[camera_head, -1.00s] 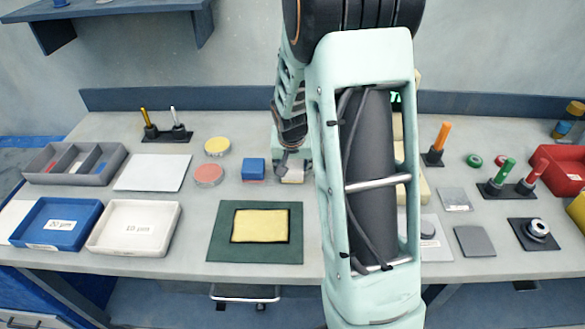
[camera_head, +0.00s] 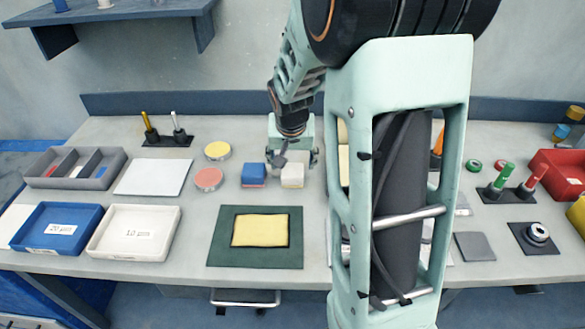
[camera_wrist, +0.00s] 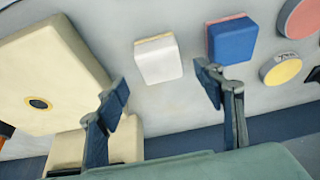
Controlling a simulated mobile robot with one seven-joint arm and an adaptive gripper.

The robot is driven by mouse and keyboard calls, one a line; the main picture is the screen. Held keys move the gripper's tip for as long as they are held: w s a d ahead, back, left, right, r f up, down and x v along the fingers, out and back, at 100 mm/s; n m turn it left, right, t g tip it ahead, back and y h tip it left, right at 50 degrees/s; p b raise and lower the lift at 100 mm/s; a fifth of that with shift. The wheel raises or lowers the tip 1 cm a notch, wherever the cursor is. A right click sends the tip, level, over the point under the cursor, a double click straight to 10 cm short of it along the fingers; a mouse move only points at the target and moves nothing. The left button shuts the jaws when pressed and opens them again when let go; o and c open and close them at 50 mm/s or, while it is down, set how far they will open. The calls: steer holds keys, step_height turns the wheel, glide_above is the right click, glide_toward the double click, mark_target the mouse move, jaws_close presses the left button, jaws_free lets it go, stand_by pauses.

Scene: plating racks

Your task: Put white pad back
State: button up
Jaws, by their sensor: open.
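The white pad (camera_head: 292,176) is a small block with a cream layer, lying on the bench just right of a blue pad (camera_head: 254,173) with a red layer. In the wrist view the white pad (camera_wrist: 158,60) lies beyond my fingertips, between them and apart from both; the blue pad (camera_wrist: 231,40) is to its right. My gripper (camera_wrist: 163,86) is open and empty. In the head view my gripper (camera_head: 298,158) is just behind the white pad, and its fingers are partly hidden. A white tray labelled 10 µm (camera_head: 92,248) and a blue tray labelled 20 µm (camera_head: 20,240) stand at left.
Red (camera_head: 208,179) and yellow (camera_head: 218,150) round tins stand left of the pads. A green mat (camera_head: 220,253) with a yellow cloth lies in front. A cream box (camera_wrist: 45,75) is close to my left finger in the wrist view. My arm hides the bench right of centre.

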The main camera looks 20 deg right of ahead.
steer(key=v, duration=0.5)
steer(key=shift+s+r, duration=0.1)
steer(key=shift+r, duration=0.05)
stand_by(0.3)
